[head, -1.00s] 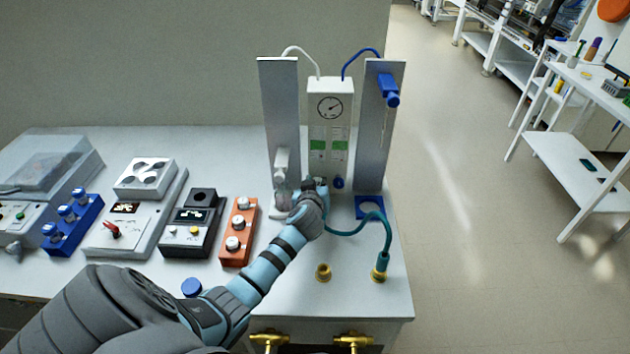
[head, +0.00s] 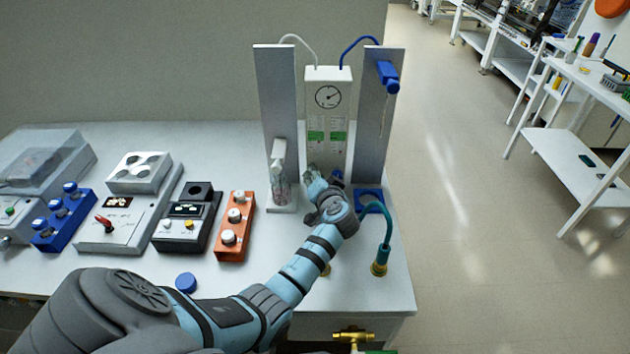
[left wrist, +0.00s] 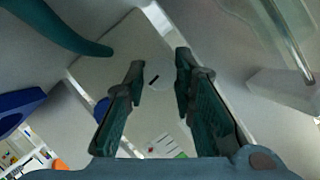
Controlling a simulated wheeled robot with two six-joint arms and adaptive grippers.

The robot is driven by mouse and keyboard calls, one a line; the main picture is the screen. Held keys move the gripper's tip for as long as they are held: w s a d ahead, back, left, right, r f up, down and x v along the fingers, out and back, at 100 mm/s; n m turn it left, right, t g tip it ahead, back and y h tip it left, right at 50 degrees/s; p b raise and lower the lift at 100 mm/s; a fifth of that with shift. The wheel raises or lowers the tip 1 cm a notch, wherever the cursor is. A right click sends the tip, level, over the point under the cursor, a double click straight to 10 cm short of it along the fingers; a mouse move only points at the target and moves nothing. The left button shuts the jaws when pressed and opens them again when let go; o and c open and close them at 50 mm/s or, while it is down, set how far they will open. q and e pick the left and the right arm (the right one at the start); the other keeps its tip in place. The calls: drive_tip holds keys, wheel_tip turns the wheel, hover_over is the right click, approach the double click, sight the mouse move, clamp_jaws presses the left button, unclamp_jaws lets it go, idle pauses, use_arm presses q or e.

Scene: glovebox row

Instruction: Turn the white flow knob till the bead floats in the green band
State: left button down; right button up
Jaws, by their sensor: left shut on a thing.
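The white flow meter box (head: 343,88) stands between two grey upright plates, with a round gauge and two scales. Each scale has a green band (head: 316,136). The beads are too small to make out. My left gripper (head: 315,177) is at the lower left front of the box and hides the white knob in the head view. In the left wrist view my left gripper (left wrist: 160,68) has its fingers on either side of the white flow knob (left wrist: 160,84), which shows a dark mark, and is shut on it. A blue knob (head: 337,176) sits to the right. My right gripper is not in view.
A teal hose (head: 386,232) rises from a brass fitting at right. A clear vessel (head: 281,188) stands left of the gripper. An orange box (head: 235,226), a black-and-grey device (head: 188,222) and a blue rack (head: 65,222) line the bench (head: 145,284) to the left.

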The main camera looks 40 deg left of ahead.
use_arm(q)
drive_tip(key=shift+f+m+b, duration=0.15)
drive_tip(key=shift+m+b, duration=0.15)
drive_tip(key=shift+m, duration=0.1)
drive_tip(key=shift+y, duration=0.3)
drive_tip(key=c, duration=1.3)
unclamp_jaws()
drive_tip(key=shift+d, duration=0.1)
drive_tip(key=shift+c, duration=0.2)
drive_tip(key=v, duration=0.8)
drive_tip(key=shift+w+a, duration=0.1)
drive_tip(key=shift+a, duration=0.1)
